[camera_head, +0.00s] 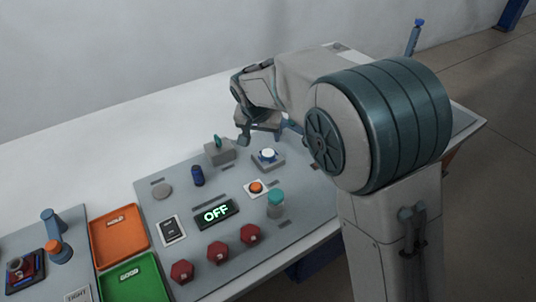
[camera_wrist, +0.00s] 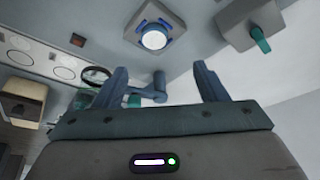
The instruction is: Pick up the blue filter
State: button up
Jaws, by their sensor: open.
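A small dark blue cylinder (camera_head: 197,176), which looks like the blue filter, stands upright on the grey panel (camera_head: 150,205) in the head view. My gripper (camera_head: 266,130) is to the right of it and farther back, above the panel near the white button (camera_head: 267,155). In the wrist view my gripper (camera_wrist: 160,70) is open, with nothing clearly held between its fingers. A blue-grey rod with a knob (camera_wrist: 158,88) shows beyond the gap, partly hidden by the gripper body. I cannot make out the dark blue cylinder in the wrist view.
A grey block with a teal switch (camera_head: 219,150) stands between the cylinder and my gripper. Red knobs (camera_head: 217,252), a teal-capped jar (camera_head: 276,203) and an OFF display (camera_head: 215,213) are nearer. Orange (camera_head: 118,218) and green (camera_head: 150,262) trays lie left. The white table behind is clear.

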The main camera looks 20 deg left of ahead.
send_near(268, 151)
jog(key=x, duration=0.2)
jog(key=shift+w+a+f, duration=0.1)
jog(key=shift+a+f, duration=0.25)
jog(key=shift+d+p+x, duration=0.2)
jog(key=shift+p+x, duration=0.15)
jog(key=shift+x, duration=0.95)
jog(key=shift+d+p+x, duration=0.2)
jog(key=shift+p+x, duration=0.15)
jog(key=shift+x, duration=0.95)
jog(key=c, duration=1.1)
